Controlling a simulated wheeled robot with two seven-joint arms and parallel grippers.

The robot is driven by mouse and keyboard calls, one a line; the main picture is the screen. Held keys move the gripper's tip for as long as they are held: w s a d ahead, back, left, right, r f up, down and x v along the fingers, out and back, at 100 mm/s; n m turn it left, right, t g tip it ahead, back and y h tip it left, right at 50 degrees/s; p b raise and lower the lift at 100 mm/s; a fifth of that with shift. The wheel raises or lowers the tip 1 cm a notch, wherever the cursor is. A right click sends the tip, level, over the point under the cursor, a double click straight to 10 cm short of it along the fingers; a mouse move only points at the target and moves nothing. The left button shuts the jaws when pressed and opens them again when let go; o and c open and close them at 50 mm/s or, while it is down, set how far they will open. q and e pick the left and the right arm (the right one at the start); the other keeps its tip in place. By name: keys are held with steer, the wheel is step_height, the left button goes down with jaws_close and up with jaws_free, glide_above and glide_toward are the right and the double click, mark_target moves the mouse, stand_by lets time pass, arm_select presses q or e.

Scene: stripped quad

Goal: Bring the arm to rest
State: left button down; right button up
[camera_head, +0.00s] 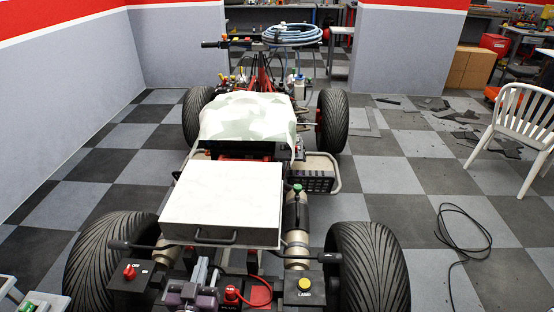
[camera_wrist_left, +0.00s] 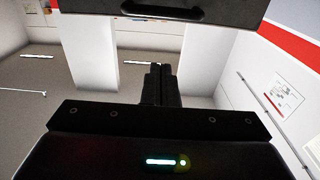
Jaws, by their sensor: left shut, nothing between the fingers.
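My left gripper (camera_wrist_left: 156,68) shows in the left wrist view as two dark fingers close together, with nothing between them. Its dark housing with a small green light fills the bottom of that view. A dark panel with a black handle (camera_wrist_left: 160,11) hangs across the top of the view, beyond the fingertips, with a visible gap. I cannot clearly pick out the left gripper in the head view among the parts at the bottom edge. My right gripper is not in view.
A stripped quad (camera_head: 318,165) fills the middle, with a white-topped box (camera_head: 225,195), a pale cloth (camera_head: 250,118) and big black tyres (camera_head: 365,265). A black cable (camera_head: 465,225) lies on the floor at right, near a white chair (camera_head: 520,115). Floor at left is clear.

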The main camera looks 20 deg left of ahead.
arm_select(q)
steer(key=d+m+g+h, duration=0.2)
steer(key=d+g+h, duration=0.2)
steer(key=d+g, duration=0.35)
steer(key=s+d+r+m+g, duration=0.25)
steer(key=s+g, duration=0.45)
steer(key=s, duration=0.4)
step_height(320, 180, down, 31)
steer(key=s+g, duration=0.2)
steer(key=s+a+f, duration=0.2)
steer(key=s+f, duration=1.5)
steer(key=s, duration=0.2)
steer(key=shift+s+a+f+g, duration=0.2)
steer(key=shift+a+f+g, duration=0.1)
steer(key=shift+a+g, duration=0.05)
